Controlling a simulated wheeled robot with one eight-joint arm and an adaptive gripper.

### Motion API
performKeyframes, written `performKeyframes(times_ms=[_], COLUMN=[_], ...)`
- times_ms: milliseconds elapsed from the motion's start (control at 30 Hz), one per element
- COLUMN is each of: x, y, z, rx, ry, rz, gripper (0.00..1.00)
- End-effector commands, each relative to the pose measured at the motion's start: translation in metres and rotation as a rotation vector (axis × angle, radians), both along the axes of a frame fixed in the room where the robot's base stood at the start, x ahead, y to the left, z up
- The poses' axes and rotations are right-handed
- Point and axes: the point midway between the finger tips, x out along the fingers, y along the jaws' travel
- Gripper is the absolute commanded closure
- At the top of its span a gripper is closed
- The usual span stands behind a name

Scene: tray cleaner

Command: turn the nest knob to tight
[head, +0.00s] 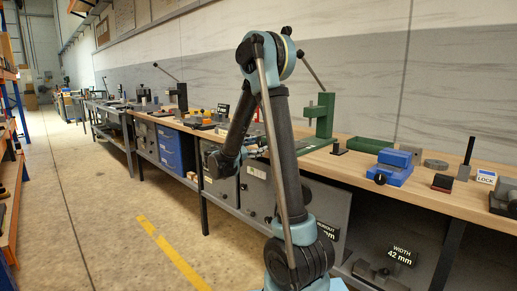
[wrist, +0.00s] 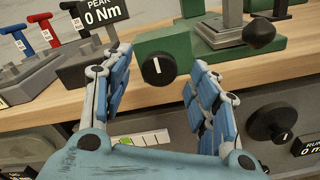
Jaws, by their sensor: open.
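In the wrist view, a round black knob (wrist: 158,70) with a white line on its face sits on the front of a green block (wrist: 168,44) at the bench edge. The line stands nearly upright. I cannot read a "tight" mark or a nest label beside it. My gripper (wrist: 154,62) is open, with one blue-padded finger on each side of the knob. I cannot tell whether either finger touches it.
Another black knob (wrist: 268,125) with a white mark is on the grey panel below the bench. A black ball handle (wrist: 258,33) and a "PEAK 0 Nm" sign (wrist: 100,14) stand nearby. Red, blue and black T-handles (wrist: 45,33) are at left. A green press (head: 323,118) stands on the bench.

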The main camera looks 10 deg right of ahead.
Motion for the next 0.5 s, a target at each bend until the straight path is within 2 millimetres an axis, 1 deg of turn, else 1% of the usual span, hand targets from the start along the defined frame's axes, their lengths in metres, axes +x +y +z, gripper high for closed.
performKeyframes(times_ms=[33,200,500], x=[0.003,0.01,0.011], y=[-0.005,-0.014,-0.016], z=[0.0,0.0,0.0], rx=[0.0,0.0,0.0], ry=[0.0,0.0,0.0], rz=[-0.002,-0.001,0.0], gripper=[0.45,0.45,0.45])
